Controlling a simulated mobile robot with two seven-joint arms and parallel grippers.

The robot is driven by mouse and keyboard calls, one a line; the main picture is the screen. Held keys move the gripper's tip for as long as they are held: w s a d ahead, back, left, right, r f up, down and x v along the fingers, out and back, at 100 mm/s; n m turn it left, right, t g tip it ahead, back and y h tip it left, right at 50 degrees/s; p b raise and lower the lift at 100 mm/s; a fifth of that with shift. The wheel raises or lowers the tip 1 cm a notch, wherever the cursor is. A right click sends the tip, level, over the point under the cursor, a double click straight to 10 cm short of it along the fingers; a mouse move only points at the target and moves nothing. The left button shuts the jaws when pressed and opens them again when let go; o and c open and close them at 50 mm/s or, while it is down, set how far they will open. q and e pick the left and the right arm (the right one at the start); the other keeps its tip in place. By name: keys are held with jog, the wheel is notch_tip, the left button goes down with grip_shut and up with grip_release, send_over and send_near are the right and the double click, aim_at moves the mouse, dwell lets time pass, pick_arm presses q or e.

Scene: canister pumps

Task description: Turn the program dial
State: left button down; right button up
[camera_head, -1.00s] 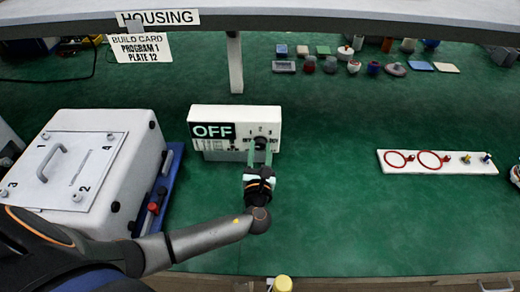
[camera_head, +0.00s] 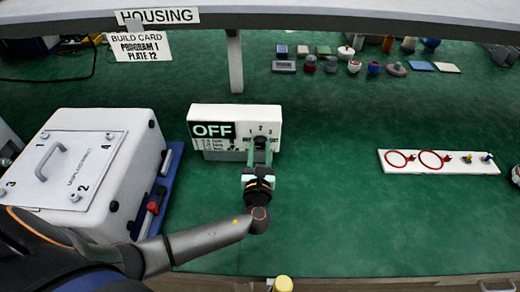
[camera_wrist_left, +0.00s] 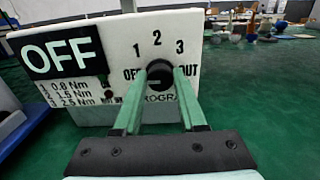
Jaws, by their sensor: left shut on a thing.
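The program dial (camera_wrist_left: 160,70) is a dark round knob on the front of a white control box (camera_head: 236,112). The box has a black display (camera_head: 213,130) reading OFF, and marks 1, 2 and 3 around the dial, with lettering at its two sides. My left gripper (camera_wrist_left: 160,82) is shut on the dial, one green finger on each side of it. In the head view the left gripper (camera_head: 259,150) reaches the box from the front. The fingers hide part of the lettering around and below the dial. My right gripper is not in view.
A build card (camera_head: 140,47) reading PROGRAM 1, PLATE 12 hangs at the upper left. A white housing (camera_head: 125,165) with a handled lid stands left of the box. A white board with red rings (camera_head: 440,168) lies at the right. The green table between is clear.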

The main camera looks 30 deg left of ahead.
pick_arm(q)
jog(key=shift+c, duration=2.3)
grip_release()
jog(key=shift+s, duration=0.1)
jog(key=v, duration=1.2)
jog(key=shift+b, duration=0.3)
jog(key=shift+s+d, duration=0.1)
jog(key=shift+s, duration=0.05)
